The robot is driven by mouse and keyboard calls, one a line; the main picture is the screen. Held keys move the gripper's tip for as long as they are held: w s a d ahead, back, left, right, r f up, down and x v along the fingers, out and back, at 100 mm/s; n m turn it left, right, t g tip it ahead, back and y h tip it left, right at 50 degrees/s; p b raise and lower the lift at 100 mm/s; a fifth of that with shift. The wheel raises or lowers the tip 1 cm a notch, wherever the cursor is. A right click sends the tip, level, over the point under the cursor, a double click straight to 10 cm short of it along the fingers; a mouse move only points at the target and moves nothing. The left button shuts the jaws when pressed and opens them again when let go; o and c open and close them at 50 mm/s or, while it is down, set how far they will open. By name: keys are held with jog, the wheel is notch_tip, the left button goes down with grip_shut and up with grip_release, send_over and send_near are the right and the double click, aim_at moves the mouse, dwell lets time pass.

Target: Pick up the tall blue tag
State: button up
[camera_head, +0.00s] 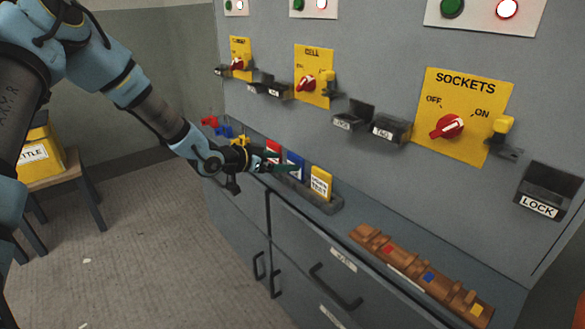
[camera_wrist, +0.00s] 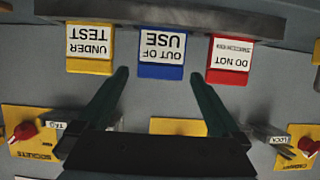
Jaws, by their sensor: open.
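The tall blue tag (camera_head: 294,160) stands in a dark holder (camera_head: 330,208) on the cabinet ledge, between a red tag (camera_head: 273,148) and a yellow tag (camera_head: 320,183). In the wrist view the blue tag (camera_wrist: 162,70) has a white label reading "OUT OF USE", upside down. My gripper (camera_wrist: 158,75) is open and empty. Its two dark green fingers point at the blue tag, with their tips near its two sides; I cannot tell the remaining depth. In the head view my gripper (camera_head: 284,168) is beside the tags and partly covers the blue one.
Small red (camera_head: 209,122), blue (camera_head: 226,131) and yellow pieces lie left of the tags. A brown rack (camera_head: 405,268) with coloured squares lies on the ledge to the right. The grey panel behind carries yellow switch plates (camera_head: 462,100) and black lock boxes (camera_head: 550,190).

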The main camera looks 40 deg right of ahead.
aim_at(294, 162)
jog(key=shift+p+x, duration=0.7)
jog(key=shift+x, duration=2.4)
jog(key=shift+f, duration=0.15)
jog(key=shift+c, duration=0.2)
jog(key=c, duration=1)
